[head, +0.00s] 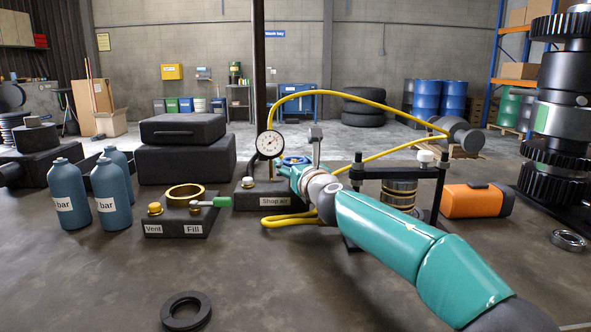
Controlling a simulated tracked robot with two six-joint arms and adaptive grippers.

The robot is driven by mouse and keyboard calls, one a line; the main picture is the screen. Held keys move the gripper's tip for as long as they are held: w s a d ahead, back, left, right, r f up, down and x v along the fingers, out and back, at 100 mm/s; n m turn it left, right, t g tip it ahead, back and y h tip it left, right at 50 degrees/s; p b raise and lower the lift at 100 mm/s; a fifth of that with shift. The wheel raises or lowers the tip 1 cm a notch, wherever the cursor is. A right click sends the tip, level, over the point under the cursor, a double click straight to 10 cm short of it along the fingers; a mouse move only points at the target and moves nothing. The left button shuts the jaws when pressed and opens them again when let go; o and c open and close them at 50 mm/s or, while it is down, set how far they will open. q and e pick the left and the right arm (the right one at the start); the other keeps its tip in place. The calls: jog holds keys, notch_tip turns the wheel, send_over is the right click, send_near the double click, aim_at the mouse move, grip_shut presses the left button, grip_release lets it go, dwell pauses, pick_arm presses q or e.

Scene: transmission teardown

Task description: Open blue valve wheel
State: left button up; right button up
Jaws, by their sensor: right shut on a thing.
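The blue valve wheel (295,159) shows as a small blue ring at the Shop air block (246,195), just right of the round pressure gauge (270,144). My right gripper (284,170) reaches in from the lower right and is shut on the wheel at its near side. The gripper and its wrist hide part of the wheel and the valve below it. The fingertips are small here, so the exact grip is hard to see. My left gripper is not in view.
A yellow hose (352,94) arches over behind my right wrist and coils beside the block. A black press frame (437,190) stands close right. The Vent and Fill block (180,226) and blue bottles (70,198) stand left. A black ring (186,310) lies in front; the bench around it is clear.

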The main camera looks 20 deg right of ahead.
jog(key=o, duration=1.1)
jog(key=shift+o, duration=0.2)
jog(key=s, duration=1.2)
jog(key=shift+d, duration=0.15)
